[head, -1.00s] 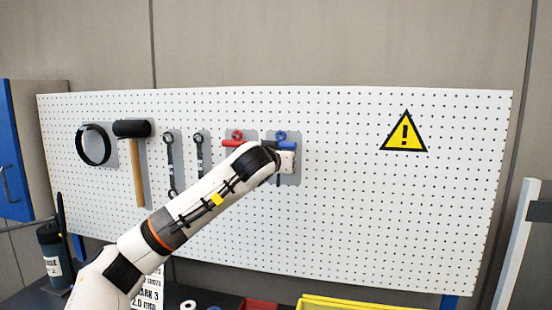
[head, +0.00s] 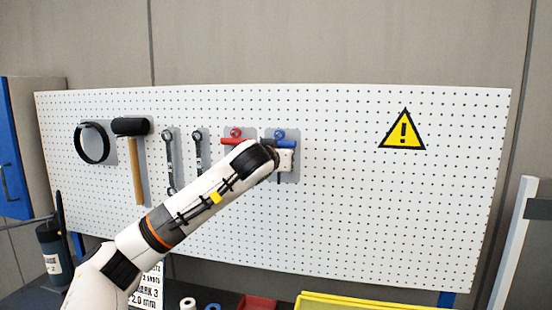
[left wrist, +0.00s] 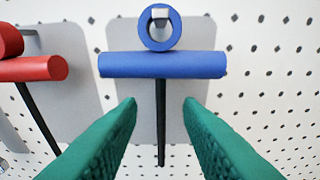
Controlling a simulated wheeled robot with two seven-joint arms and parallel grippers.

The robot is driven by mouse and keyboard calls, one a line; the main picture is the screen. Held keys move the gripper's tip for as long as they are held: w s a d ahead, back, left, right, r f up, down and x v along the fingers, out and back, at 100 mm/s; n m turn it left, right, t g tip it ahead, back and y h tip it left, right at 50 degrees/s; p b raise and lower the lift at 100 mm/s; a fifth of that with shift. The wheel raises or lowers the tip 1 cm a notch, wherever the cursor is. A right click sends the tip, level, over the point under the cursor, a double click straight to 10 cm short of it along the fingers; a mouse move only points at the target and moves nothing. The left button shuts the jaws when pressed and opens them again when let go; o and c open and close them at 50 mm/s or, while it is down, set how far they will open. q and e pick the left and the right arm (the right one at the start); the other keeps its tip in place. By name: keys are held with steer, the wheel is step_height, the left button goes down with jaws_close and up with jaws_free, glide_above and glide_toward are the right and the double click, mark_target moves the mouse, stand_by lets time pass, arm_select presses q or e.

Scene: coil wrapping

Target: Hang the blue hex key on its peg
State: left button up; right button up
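The blue hex key (left wrist: 162,65) has a ring on top, a blue crossbar and a dark shaft pointing down. In the left wrist view its ring is around the pale peg (left wrist: 160,13), in front of a grey backing patch (left wrist: 125,42). In the head view the key (head: 280,136) shows at the pegboard's middle, partly covered by my left wrist. My left gripper (left wrist: 160,102) is open, its green fingers below the crossbar, one on each side of the shaft with gaps. In the head view the fingers are mostly hidden. My right gripper is not in view.
A red hex key (head: 236,138) hangs close on the left. Further left on the pegboard (head: 350,200) are two wrenches (head: 197,148), a mallet (head: 131,127) and a black ring (head: 92,142). The board right of the blue key is clear up to a warning sign (head: 403,132).

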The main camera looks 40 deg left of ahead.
arm_select(q)
steer(key=shift+s, duration=0.1)
steer(key=b+v, duration=0.3)
steer(key=v, duration=0.9)
